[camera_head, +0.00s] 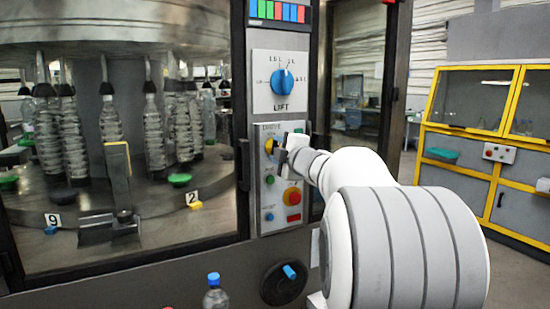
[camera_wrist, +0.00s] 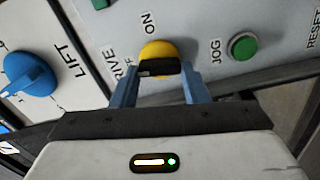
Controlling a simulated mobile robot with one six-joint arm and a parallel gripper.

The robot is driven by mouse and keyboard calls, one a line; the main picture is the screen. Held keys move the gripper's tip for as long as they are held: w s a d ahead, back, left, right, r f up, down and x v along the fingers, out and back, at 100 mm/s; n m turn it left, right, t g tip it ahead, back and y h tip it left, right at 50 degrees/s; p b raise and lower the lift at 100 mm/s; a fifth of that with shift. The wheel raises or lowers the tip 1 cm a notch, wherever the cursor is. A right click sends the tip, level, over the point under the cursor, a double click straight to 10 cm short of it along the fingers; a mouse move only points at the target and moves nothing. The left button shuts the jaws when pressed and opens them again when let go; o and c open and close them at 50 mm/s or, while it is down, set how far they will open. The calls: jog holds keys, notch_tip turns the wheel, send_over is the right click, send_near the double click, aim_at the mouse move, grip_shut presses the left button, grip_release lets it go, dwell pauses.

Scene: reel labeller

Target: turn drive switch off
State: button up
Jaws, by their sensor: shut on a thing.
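The drive switch (camera_wrist: 158,50) is a round yellow knob with a dark handle bar, in the upper middle of the wrist view. ON and DRIVE are printed beside it; the OFF marking is mostly hidden. In the head view only a yellow edge of the switch (camera_head: 268,146) shows on the grey control panel. My gripper (camera_wrist: 160,69) has its two blue-grey fingers at either side of the handle bar and is shut on it. In the head view my gripper (camera_head: 279,148) reaches the panel from the right and covers most of the switch.
The blue LIFT knob (camera_head: 282,82) is above the switch. The green JOG button (camera_wrist: 242,46) is close beside it. Bottles stand behind glass at left; yellow-framed cabinets (camera_head: 487,130) stand right.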

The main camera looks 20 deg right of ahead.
jog(key=shift+f+n+b, duration=0.2)
jog(key=shift+n+b, duration=0.35)
jog(key=shift+n, duration=0.45)
jog(key=o, duration=1)
jog(key=shift+r, duration=0.1)
jog(key=shift+s, duration=0.1)
jog(key=s, duration=0.7)
jog(key=shift+s+d, duration=0.15)
jog(key=shift+s, duration=0.2)
